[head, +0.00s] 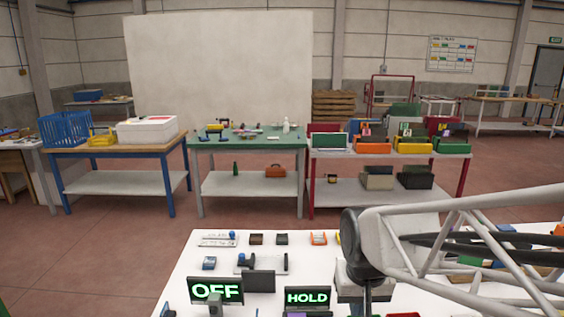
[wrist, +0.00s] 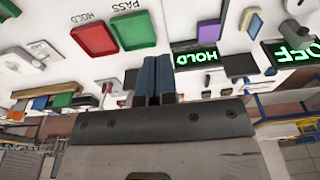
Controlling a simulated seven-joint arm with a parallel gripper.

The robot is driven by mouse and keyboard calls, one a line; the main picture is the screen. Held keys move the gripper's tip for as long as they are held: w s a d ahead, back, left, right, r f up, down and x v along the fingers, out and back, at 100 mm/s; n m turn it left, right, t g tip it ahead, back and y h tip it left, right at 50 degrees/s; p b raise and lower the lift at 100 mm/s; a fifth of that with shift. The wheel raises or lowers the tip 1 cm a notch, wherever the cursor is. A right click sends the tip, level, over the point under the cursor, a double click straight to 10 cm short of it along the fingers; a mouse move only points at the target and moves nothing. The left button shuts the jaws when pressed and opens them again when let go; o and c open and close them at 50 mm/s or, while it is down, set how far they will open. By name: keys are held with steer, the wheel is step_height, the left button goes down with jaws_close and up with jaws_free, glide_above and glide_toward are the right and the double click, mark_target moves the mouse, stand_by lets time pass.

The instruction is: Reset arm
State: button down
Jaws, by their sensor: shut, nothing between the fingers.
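My gripper (wrist: 158,72) shows in the wrist view with its two blue-grey fingers together, shut and empty. It is over the white table, beside a green tray (wrist: 134,30) marked PASS and a red tray (wrist: 94,39) marked HOLD. My arm comes in from the right in the head view and ends above the white table (head: 205,262). The fingertips are hard to make out there. A lit HOLD sign (head: 307,298) stands near the wrist, and a lit OFF sign (head: 216,291) stands further left.
Small devices, such as a grey fixture (head: 262,263) and an orange item (head: 318,238), lie on the white table. Beyond an open floor strip stand a green table (head: 250,145), a wooden-topped table (head: 95,151) and a shelf of coloured bins (head: 374,146).

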steer(key=s+d+r, duration=0.2)
steer(key=s, duration=0.3)
steer(key=s+d+r+t, duration=0.1)
steer(key=s+d+r, duration=0.1)
steer(key=s, duration=0.3)
steer(key=shift+r, duration=0.25)
steer(key=shift+w, duration=0.2)
stand_by(0.8)
steer(key=w+a+f, duration=0.4)
steer(key=w+f, duration=0.1)
steer(key=w, duration=0.2)
steer(key=w+a+f+g, duration=0.1)
steer(key=w+a+f, duration=0.4)
steer(key=w, duration=0.2)
steer(key=w+a+f+g, duration=0.1)
steer(key=w+a+f, duration=0.4)
steer(key=w, duration=0.3)
steer(key=shift+w+a+f, duration=0.15)
steer(key=shift+a+f, duration=0.05)
steer(key=shift+a, duration=0.05)
steer(key=shift+f, duration=0.15)
steer(key=shift+f, duration=2.6)
